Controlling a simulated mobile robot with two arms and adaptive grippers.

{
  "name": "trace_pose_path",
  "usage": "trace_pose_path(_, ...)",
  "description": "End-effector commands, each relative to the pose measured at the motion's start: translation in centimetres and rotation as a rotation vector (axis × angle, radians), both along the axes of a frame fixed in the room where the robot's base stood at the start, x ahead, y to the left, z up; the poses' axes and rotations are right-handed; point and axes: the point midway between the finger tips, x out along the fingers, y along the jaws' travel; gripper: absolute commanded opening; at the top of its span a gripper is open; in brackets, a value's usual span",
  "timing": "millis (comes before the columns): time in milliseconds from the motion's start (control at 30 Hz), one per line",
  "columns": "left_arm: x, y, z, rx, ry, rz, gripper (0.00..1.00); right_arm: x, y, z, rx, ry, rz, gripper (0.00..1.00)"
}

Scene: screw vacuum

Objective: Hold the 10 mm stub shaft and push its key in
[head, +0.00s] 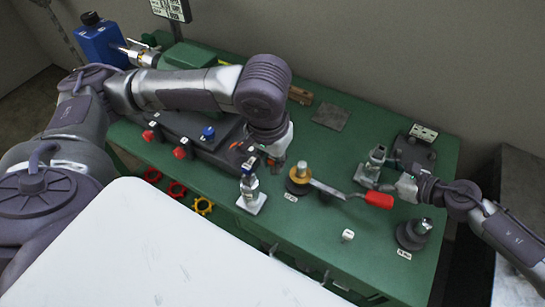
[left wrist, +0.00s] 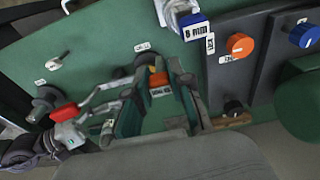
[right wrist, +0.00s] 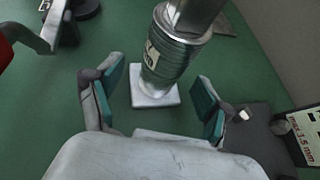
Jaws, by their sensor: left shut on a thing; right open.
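My left gripper (head: 276,158) is over the bench near the black rack's right end. In the left wrist view its teal fingers (left wrist: 160,88) are shut on a small orange-ended piece (left wrist: 158,78), seemingly the stub shaft. A white label shows there, too small to read surely. The key cannot be made out. My right gripper (right wrist: 152,100) is open and empty. A ribbed metal cylinder (right wrist: 165,55) on a square white base (right wrist: 155,93) stands just beyond its fingers, which appear apart from it. This cylinder also shows in the head view (head: 376,157).
A lever with a red handle (head: 378,200) and a brass-topped post (head: 301,171) lie between my grippers. A metal stand (head: 249,187) with a blue "8 mm" cap (left wrist: 194,20) is nearby. The rack has red knobs (head: 149,135).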

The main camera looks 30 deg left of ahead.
Motion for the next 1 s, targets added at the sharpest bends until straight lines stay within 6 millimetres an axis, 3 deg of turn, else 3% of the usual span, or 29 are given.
trace_pose_path(467, 0.0, -0.01, -0.37, 0.0, 0.0, 0.0, 0.0, 0.3, 0.93, -0.49, 0.0, -0.001, 0.0, 0.79)
trace_pose_path(800, 0.0, -0.01, -0.37, 0.0, 0.0, 0.0, 0.0, 0.28, 0.91, -0.5, 0.0, -0.001, 0.0, 0.24)
trace_pose_path(1000, 0.58, -0.35, -0.28, -0.003, -0.001, 0.001, 0.0, 0.28, 0.9, -0.5, 0.0, -0.001, 0.0, 0.23)
